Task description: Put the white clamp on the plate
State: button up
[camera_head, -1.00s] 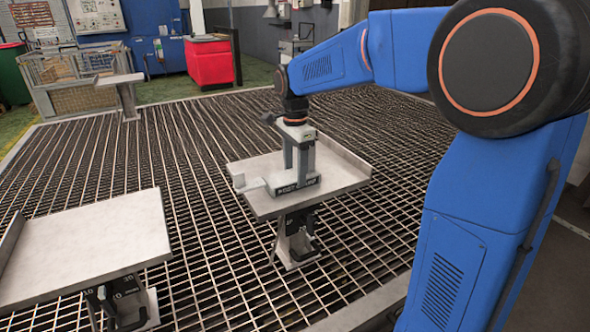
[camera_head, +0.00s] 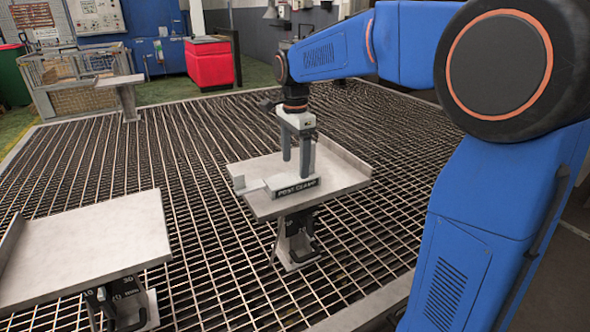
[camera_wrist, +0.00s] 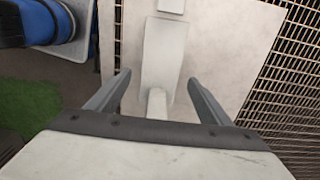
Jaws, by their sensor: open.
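The white clamp (camera_head: 279,182) lies on the right-hand raised pale plate (camera_head: 341,176), with a thin arm reaching left. A dark strip reading "POST CLAMP" (camera_head: 297,188) runs along its front side. My gripper (camera_head: 296,168) points down over the clamp, its two grey fingers apart with nothing seen gripped between them. In the wrist view, the fingers of my gripper (camera_wrist: 159,80) stand either side of a pale clamp part (camera_wrist: 165,52); I see no contact. The exact gap between fingertips and clamp is hard to tell.
A second raised plate (camera_head: 90,240) with an upright left edge stands at the front left and is empty. A grid floor (camera_head: 190,190) lies between the stands. A small pedestal (camera_head: 127,95), a mesh crate (camera_head: 75,82) and a red bin (camera_head: 209,64) stand further back.

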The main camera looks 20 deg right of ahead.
aim_at(295, 176)
notch_tip(295, 176, up, 8)
jog(key=s+d+f+n+t, duration=0.15)
jog(key=s+n, duration=0.25)
jog(key=s, duration=0.5)
jog(key=s+d+f+n+t, duration=0.1)
jog(key=s+d+f+n, duration=0.25)
jog(key=s, duration=0.55)
jog(key=s+d+f+n+t, duration=0.2)
jog(key=s+f+n, duration=0.6)
jog(key=s, duration=0.5)
notch_tip(295, 176, down, 2)
jog(key=shift+f, duration=0.1)
